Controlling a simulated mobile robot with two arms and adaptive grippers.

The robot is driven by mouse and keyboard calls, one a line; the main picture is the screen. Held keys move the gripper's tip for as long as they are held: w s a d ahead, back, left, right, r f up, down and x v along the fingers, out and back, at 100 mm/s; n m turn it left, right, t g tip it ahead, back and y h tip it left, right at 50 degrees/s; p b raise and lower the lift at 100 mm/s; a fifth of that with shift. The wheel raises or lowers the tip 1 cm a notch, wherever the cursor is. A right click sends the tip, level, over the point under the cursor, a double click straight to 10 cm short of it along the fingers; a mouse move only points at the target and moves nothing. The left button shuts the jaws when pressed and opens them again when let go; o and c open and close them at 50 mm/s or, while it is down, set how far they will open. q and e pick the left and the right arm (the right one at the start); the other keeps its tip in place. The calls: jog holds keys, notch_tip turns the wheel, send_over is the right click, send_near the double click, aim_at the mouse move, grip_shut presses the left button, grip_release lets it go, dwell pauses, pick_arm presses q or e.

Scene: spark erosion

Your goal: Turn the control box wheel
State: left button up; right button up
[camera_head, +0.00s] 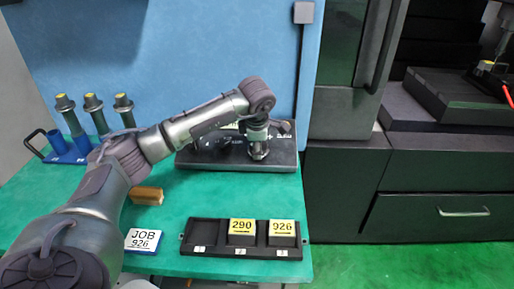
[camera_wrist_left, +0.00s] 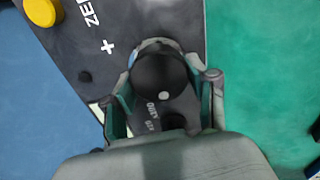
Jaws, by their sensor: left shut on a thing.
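The control box (camera_head: 200,158) is a dark panel on the green bench top, against the blue machine wall. My left arm reaches over it, with the left gripper (camera_head: 258,152) pointing down at its right part. In the left wrist view the black wheel (camera_wrist_left: 160,72), round with a pale dot, sits between the fingers of my left gripper (camera_wrist_left: 165,95). The gripper is shut on the wheel. White lettering and a plus sign mark the control box (camera_wrist_left: 120,22) beside it. In the head view my gripper hides the wheel. My right gripper is not in view.
A black tray (camera_head: 208,248) holds yellow-labelled blocks 290 (camera_head: 242,228) and 926 (camera_head: 283,229). A JOB 926 card (camera_head: 142,240) and a brown block (camera_head: 147,195) lie left of it. A yellow button (camera_wrist_left: 42,10) is on the box.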

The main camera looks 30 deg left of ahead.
pick_arm(q)
jog(key=shift+s+d+f+n+b, duration=0.15)
jog(key=shift+n+b, duration=0.1)
jog(key=shift+n, duration=0.5)
jog(key=shift+w+f+n+b, duration=0.1)
jog(key=shift+n+b, duration=0.1)
jog(key=shift+n, duration=0.55)
jog(key=o, duration=1)
jog(key=shift+o, duration=0.7)
jog(key=shift+r, duration=0.1)
jog(key=v, duration=1.2)
